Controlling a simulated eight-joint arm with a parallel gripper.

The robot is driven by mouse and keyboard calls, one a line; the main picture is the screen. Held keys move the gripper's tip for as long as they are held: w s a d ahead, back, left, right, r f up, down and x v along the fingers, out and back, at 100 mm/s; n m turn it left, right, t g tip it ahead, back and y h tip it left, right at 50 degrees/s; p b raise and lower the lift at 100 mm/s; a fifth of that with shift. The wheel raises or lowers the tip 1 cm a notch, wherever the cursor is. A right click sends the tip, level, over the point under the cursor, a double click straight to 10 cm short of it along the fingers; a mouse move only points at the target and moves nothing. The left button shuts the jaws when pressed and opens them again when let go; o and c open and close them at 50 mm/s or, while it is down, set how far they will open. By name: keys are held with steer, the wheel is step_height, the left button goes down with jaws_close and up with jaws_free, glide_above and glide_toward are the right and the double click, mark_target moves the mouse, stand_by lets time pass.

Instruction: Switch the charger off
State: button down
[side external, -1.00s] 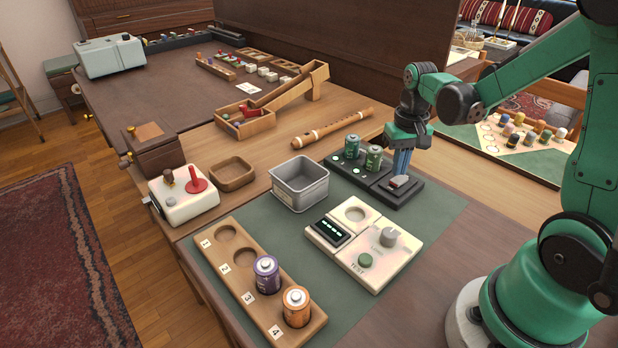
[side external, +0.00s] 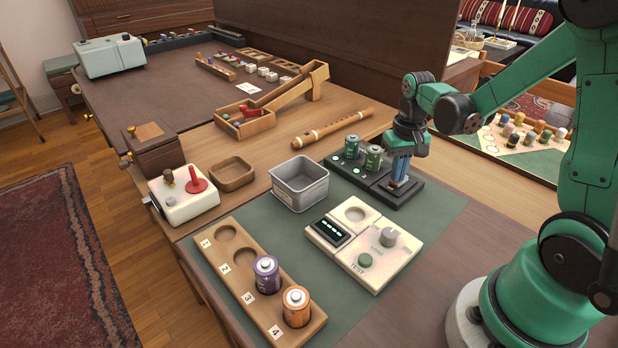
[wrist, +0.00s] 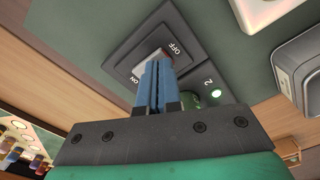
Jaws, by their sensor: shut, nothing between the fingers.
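The charger (side external: 408,192) is a dark block holding two green batteries, one (side external: 352,147) behind the other (side external: 373,158). Its switch plate is at the right end. In the wrist view the plate (wrist: 190,72) carries OFF and ON labels with a pale rocker (wrist: 152,58) between them. My gripper (side external: 398,184) is shut and empty, pointing down over this plate. A small light (wrist: 203,91) near the 2 is lit.
A metal bin (side external: 300,186) stands left of the charger. A cream tester (side external: 370,258) with a dial is in front. A wooden rack (side external: 222,257) holds a purple and an orange battery. A wooden flute (side external: 332,128) lies behind.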

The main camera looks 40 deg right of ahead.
steer(key=shift+f, duration=0.2)
steer(key=shift+r, duration=3.5)
steer(key=a+r+n+t, duration=0.2)
steer(key=a+n+t, duration=0.1)
steer(key=a, duration=0.3)
steer(key=s+a+r+n+t, duration=0.1)
steer(key=a+n+t, duration=0.2)
steer(key=a, duration=0.4)
steer(key=shift+s+a+r+t, duration=0.25)
steer(key=shift+r+t, duration=0.1)
steer(key=shift+t, duration=0.15)
